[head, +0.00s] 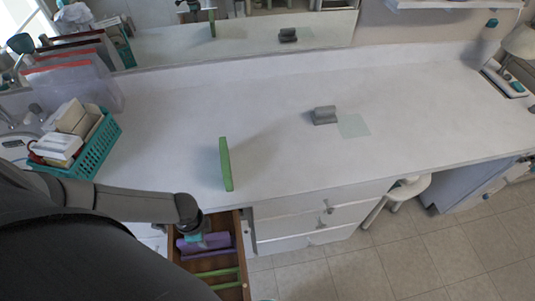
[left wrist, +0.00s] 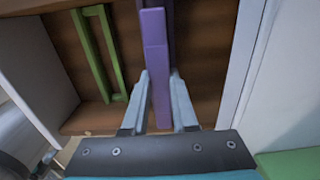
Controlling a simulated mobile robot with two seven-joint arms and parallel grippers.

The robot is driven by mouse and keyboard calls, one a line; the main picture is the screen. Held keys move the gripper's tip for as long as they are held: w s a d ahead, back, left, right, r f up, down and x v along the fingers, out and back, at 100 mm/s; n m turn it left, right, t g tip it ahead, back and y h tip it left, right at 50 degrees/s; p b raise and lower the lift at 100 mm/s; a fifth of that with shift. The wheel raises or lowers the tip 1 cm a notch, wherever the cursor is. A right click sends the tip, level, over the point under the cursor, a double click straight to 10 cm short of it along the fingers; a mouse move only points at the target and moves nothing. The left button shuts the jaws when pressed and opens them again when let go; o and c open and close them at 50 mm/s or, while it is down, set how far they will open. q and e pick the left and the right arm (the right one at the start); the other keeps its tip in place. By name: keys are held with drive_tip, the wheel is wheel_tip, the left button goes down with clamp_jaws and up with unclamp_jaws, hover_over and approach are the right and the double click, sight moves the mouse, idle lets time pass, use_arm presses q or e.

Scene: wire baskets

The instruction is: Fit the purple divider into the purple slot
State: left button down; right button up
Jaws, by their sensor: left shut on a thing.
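The purple divider (head: 217,240) is in my left gripper (head: 195,238), low over the open wooden drawer (head: 242,283). In the left wrist view the divider (left wrist: 155,60) is a long flat bar between the two pale fingers of the gripper (left wrist: 160,100), which are shut on it. A darker purple strip (left wrist: 169,15), which looks like the purple slot, shows just behind and right of the divider. In the head view a purple strip (head: 208,254) also lies along the drawer below the divider. I cannot tell whether the divider touches the slot. My right gripper is not in view.
A green slot (left wrist: 88,60) lies in the drawer, left of the divider in the wrist view. A green divider (head: 226,164) stands on the white counter (head: 270,140). A teal basket (head: 97,150) of boxes stands left. A grey object (head: 324,115) is farther back.

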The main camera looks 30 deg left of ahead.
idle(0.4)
use_arm(q)
drive_tip(key=shift+f+b, duration=0.95)
drive_tip(key=shift+f, duration=0.45)
idle(1.1)
idle(0.7)
drive_tip(key=c, duration=1)
unclamp_jaws()
drive_tip(key=shift+r+p, duration=1.3)
drive_tip(key=shift+p, duration=0.05)
